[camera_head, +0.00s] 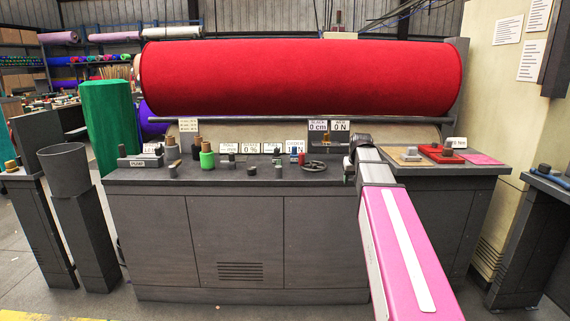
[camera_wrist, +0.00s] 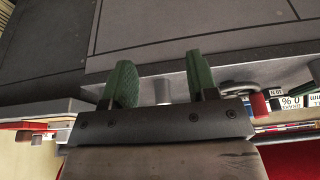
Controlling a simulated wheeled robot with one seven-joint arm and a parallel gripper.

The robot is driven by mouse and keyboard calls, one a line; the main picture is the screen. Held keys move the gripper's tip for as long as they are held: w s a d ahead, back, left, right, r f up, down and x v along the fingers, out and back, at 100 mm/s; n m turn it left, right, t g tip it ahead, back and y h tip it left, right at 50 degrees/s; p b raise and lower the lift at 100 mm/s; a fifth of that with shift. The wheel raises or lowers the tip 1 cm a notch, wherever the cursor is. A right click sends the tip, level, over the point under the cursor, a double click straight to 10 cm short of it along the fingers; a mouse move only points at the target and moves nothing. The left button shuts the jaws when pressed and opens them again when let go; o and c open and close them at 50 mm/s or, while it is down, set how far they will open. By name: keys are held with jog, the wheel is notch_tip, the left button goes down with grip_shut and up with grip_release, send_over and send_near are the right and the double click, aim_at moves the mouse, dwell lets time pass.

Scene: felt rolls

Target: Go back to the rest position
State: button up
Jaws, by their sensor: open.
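My gripper shows in the wrist view (camera_wrist: 162,85) with its two green fingers apart and nothing between them. In that view it is at the front edge of the grey console (camera_wrist: 200,30), and whether it touches is unclear. In the head view my pink arm reaches up to the right part of the console (camera_head: 240,230), and the gripper's fingers are hidden or too small to make out there. A large red felt roll (camera_head: 300,78) lies across the back of the console.
Small knobs, spools and a dark handwheel (camera_head: 313,162) stand on the console top, left of my arm. Red, tan and pink pads (camera_head: 482,159) lie to the right. A grey bin (camera_head: 64,172) and a green roll (camera_head: 108,120) stand at left. The floor in front is clear.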

jog(key=s+a+f+g, duration=0.1)
jog(key=s+a+f, duration=0.1)
jog(key=s+f, duration=0.6)
jog(key=s+a+f+g, duration=0.1)
jog(key=s+a+f, duration=0.2)
jog(key=s+f, duration=0.5)
jog(key=s+a+f+g, duration=0.1)
jog(key=s+a+f, duration=0.2)
jog(key=s+f, duration=0.5)
notch_tip(320, 180, down, 5)
jog(key=shift+s+a+f+g, duration=0.15)
jog(key=shift+a+g, duration=0.1)
jog(key=shift+g, duration=0.05)
